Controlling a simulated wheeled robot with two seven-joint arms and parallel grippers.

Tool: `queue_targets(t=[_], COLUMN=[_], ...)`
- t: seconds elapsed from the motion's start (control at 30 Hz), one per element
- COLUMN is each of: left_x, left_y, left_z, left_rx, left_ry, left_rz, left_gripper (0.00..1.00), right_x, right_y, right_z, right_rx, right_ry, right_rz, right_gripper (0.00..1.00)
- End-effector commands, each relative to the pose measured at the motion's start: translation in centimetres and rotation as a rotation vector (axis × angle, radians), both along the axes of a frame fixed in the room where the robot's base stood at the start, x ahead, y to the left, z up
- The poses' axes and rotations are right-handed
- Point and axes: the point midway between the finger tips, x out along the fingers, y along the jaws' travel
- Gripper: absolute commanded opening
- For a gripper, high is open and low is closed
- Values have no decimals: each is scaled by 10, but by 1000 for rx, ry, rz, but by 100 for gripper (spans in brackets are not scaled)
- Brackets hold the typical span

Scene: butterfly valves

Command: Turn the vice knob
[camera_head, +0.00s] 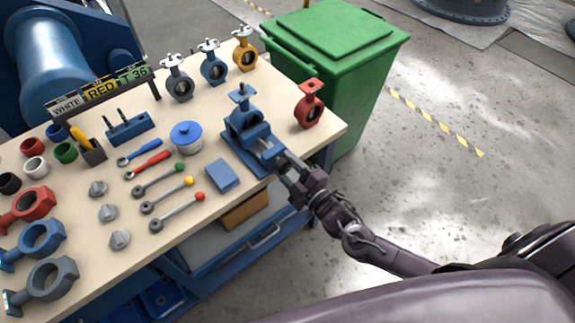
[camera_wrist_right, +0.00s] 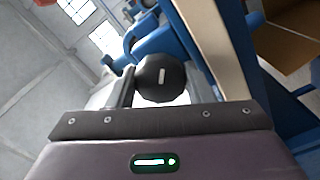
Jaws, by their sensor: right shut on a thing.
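The blue vice (camera_head: 256,142) is fixed at the right front edge of the workbench, with a blue butterfly valve (camera_head: 242,107) upright at its jaws. My right gripper (camera_head: 285,165) reaches in from the lower right to the front of the vice and is shut on the vice knob. The knob is hidden by the fingers in the head view. In the right wrist view the round black vice knob (camera_wrist_right: 162,77) with a light mark on its face sits between the fingers, with the blue vice body behind it. My left gripper is not in view.
Valves, wrenches and rings cover the workbench (camera_head: 200,105). A blue block (camera_head: 222,176) lies left of the vice and a red valve (camera_head: 309,103) stands right of it. A green bin (camera_head: 335,60) stands behind. The floor at right is clear.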

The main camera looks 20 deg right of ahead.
Motion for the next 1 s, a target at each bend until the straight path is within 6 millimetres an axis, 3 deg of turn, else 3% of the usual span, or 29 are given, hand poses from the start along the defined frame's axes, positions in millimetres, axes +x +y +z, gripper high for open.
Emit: queue_targets(t=[1.0], left_x=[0], left_y=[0], left_z=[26], left_rx=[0], left_ry=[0], left_rz=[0], left_gripper=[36], right_x=[0], right_y=[0], right_z=[3], right_rx=[-907], right_ry=[-329], right_rz=[2], right_gripper=[24])
